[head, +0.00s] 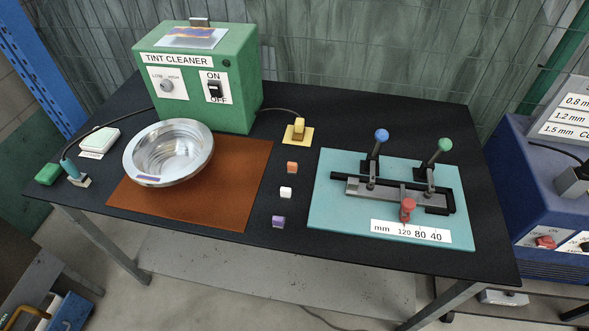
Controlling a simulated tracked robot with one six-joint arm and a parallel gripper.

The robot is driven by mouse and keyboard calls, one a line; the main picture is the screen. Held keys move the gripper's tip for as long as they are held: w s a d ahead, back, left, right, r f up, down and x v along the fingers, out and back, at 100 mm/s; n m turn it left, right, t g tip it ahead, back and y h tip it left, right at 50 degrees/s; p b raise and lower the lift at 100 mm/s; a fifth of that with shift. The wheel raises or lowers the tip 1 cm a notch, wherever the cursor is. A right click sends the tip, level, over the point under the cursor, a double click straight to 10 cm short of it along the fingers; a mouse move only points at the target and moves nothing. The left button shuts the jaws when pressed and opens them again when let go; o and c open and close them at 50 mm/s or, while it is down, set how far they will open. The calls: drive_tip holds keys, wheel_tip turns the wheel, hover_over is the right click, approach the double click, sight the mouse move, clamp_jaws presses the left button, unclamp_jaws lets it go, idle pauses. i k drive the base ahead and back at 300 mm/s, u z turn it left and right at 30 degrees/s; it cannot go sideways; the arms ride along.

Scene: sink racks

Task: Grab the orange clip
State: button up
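All three stand apart from one another. My gripper is not in view, so its state does not show.
A metal bowl (170,150) stands on the brown mat (235,195), before the green Tint Cleaner box (200,75). A yellow piece (299,128) with a cable lies above the clip. The teal board (330,220) carries a lever fixture on the right. Bare black table surrounds the clip.

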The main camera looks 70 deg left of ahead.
sight(292, 167)
drive_tip(key=k, duration=1.5)
drive_tip(key=u, duration=2.5)
drive_tip(key=i, duration=0.75)
drive_tip(key=z, duration=0.05)
